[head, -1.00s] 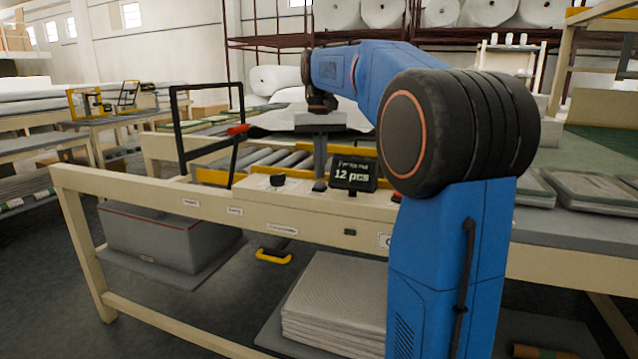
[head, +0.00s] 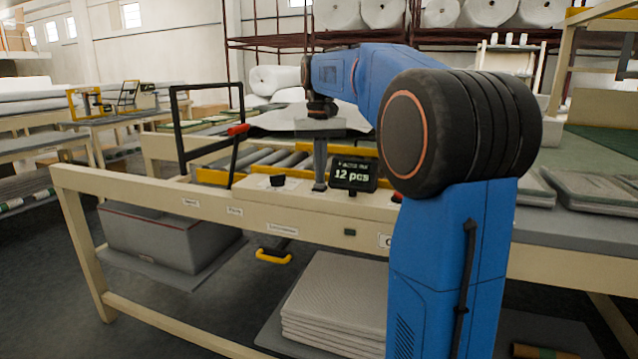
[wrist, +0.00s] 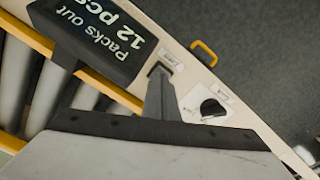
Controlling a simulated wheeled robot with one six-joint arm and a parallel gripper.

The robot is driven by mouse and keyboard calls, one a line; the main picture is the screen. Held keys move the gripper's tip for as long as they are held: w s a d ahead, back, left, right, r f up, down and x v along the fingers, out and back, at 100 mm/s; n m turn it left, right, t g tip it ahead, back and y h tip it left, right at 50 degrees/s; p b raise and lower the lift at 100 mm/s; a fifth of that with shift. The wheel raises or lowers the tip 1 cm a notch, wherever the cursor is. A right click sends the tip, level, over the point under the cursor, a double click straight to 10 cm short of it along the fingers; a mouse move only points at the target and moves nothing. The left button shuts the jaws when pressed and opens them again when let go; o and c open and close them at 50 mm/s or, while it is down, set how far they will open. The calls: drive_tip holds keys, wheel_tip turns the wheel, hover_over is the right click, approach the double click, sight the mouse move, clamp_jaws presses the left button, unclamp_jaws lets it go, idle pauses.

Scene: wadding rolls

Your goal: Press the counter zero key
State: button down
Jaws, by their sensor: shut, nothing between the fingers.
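The counter display (head: 353,174) is a dark box on the panel of the bench and reads 12 pcs; it also shows in the wrist view (wrist: 95,38) with the words Packs out. My gripper (head: 319,186) points down at the panel between the display and a black knob (head: 278,180). In the wrist view my gripper's closed fingers (wrist: 160,72) end at the panel beside a small white label (wrist: 171,60). The gripper is shut and empty. The zero key cannot be made out; the fingertips cover that spot. I cannot tell whether they touch the panel.
The black knob shows in the wrist view (wrist: 212,108) close to the fingers. A lever with a red grip (head: 238,130) and a black frame (head: 180,130) stand left of the gripper. Rollers (head: 265,160) lie behind the panel. A yellow handle (head: 273,256) hangs below.

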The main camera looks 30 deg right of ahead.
drive_tip(key=shift+f, duration=0.25)
drive_tip(key=shift+r, duration=0.9)
drive_tip(key=shift+r, duration=0.1)
drive_tip(key=shift+r, duration=2.9)
